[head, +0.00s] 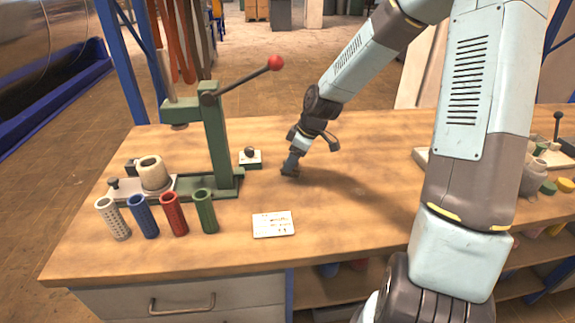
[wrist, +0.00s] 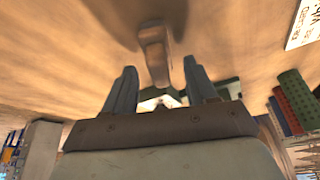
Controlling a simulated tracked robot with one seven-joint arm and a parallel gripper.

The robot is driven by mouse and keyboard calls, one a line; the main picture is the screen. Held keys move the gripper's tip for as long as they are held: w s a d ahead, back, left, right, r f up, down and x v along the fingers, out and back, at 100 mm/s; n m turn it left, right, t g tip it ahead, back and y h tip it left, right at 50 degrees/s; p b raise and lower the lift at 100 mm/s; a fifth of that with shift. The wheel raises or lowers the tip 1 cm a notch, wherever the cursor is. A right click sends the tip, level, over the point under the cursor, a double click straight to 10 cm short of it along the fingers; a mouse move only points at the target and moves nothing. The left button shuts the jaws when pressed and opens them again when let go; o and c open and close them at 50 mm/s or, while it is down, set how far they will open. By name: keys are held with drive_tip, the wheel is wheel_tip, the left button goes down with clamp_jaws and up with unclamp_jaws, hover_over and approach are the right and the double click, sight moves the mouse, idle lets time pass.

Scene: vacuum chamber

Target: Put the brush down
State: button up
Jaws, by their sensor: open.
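What looks like the brush, a small brown block-like thing (wrist: 155,52), lies at or very near the wooden tabletop in the wrist view, just beyond and between my fingertips. My gripper (wrist: 160,72) is open, with one grey finger on each side and a gap to the thing. In the head view my gripper (head: 292,163) points down at the middle of the table. A small brown piece (head: 289,172) shows at its tips, touching or almost touching the wood. Bristles cannot be made out, and the arm partly hides it.
A green lever press (head: 217,145) with a red knob stands left on the workbench (head: 350,190). Several coloured tubes (head: 173,214) stand before it. A small knobbed box (head: 250,158) and a white card (head: 273,224) are close by. Bare wood lies right of my gripper.

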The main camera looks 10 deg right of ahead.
drive_tip(key=v, duration=0.9)
drive_tip(key=s+d+r+m+t+h, duration=0.1)
drive_tip(key=s+d+r+m, duration=0.2)
drive_tip(key=s, duration=0.5)
drive_tip(key=s+d+r+m+t+h, duration=0.1)
drive_tip(key=s+d+r+m, duration=0.2)
drive_tip(key=s+r+m, duration=0.3)
drive_tip(key=s+d+r+m+t+h, duration=0.2)
drive_tip(key=s+r, duration=0.6)
drive_tip(key=s, duration=0.4)
drive_tip(key=d+m, duration=0.1)
drive_tip(key=m, duration=0.1)
drive_tip(key=shift+d+r+m, duration=0.2)
drive_tip(key=shift+m, duration=0.1)
drive_tip(key=shift+s, duration=0.1)
